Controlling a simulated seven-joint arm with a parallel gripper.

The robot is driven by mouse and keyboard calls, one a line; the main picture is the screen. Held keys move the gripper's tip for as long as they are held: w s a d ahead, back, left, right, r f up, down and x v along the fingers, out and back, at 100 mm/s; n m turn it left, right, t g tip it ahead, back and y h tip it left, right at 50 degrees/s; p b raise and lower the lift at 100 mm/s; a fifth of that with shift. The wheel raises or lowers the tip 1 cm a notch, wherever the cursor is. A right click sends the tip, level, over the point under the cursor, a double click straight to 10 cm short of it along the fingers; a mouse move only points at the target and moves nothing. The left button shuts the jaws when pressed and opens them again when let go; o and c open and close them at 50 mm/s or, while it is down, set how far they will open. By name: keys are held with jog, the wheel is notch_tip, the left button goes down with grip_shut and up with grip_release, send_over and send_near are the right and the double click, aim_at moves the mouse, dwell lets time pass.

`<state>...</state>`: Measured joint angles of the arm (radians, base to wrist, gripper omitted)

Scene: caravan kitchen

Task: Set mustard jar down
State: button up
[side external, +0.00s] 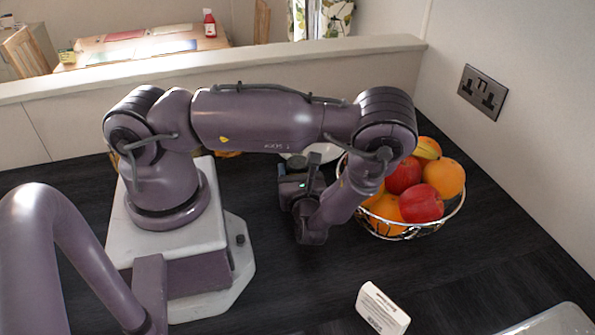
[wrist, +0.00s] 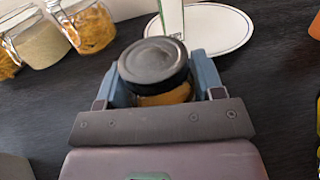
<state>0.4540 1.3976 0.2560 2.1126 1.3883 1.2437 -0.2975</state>
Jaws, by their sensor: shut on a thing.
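The mustard jar (wrist: 160,85) shows in the wrist view with a black lid and yellow-orange contents. It sits between the two fingers of my gripper (wrist: 158,84), which is shut on it. In the side external view my gripper (side external: 300,182) is low over the dark counter, left of the fruit bowl.
A white plate (wrist: 225,30) with an upright carton (wrist: 171,16) beside it lies beyond the jar. Several glass jars (wrist: 92,24) stand at upper left. A wire fruit bowl (side external: 455,212) is to the right. A white box (side external: 382,309) lies in front. The front counter is mostly clear.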

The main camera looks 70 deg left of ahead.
jog(key=shift+f, duration=0.1)
jog(key=o, duration=1.1)
jog(key=shift+c, duration=0.2)
jog(key=shift+d, duration=0.4)
jog(key=d, duration=0.3)
jog(key=s+d, duration=0.1)
jog(key=d, duration=0.7)
jog(key=shift+s+d, duration=0.1)
jog(key=shift+s, duration=0.2)
